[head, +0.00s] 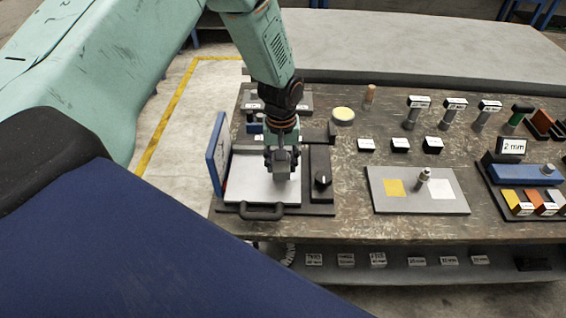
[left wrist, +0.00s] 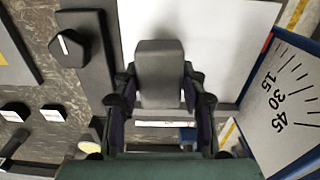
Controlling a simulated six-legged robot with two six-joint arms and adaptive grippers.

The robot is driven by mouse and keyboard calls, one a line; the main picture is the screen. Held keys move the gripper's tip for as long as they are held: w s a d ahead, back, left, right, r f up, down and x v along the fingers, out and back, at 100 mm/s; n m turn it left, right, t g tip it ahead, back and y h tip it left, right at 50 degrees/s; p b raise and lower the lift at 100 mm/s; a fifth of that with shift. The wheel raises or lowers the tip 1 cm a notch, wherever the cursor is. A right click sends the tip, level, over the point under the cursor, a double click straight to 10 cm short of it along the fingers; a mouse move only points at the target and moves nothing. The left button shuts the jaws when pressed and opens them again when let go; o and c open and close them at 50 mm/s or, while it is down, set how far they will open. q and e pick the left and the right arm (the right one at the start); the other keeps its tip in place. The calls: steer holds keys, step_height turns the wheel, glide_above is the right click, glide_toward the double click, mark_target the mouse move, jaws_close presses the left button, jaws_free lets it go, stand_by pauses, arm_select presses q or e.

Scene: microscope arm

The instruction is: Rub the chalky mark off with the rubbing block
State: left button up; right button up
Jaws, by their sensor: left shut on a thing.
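My left gripper (head: 281,156) is shut on a grey rubbing block (left wrist: 160,68) and points down over a white plate (head: 250,185). In the left wrist view the gripper's fingers (left wrist: 160,92) stand on both sides of the block. The block is over the plate's right part in the head view; I cannot tell whether it touches the surface. No chalky mark stands out on the bare white surface; the block and gripper hide part of it. My right gripper is not in view.
An upright angle-scale panel (head: 217,155) stands at the plate's left edge. A black handle (head: 262,211) is in front, and a dark strip with a knob (head: 322,179) is at the right. A grey board (head: 418,203) with yellow and white squares lies farther right.

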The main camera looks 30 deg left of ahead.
arm_select(q)
steer(key=r+p, duration=0.2)
steer(key=r, duration=0.1)
steer(key=shift+w+d+r+p, duration=0.2)
steer(key=shift+r+p, duration=0.1)
steer(key=shift+p, duration=0.05)
steer(key=shift+r+p, duration=0.3)
steer(key=shift+r, duration=0.05)
steer(key=shift+s+a+r, duration=0.1)
steer(key=shift+a+r, duration=0.05)
steer(key=shift+r, duration=0.15)
steer(key=shift+f, duration=0.15)
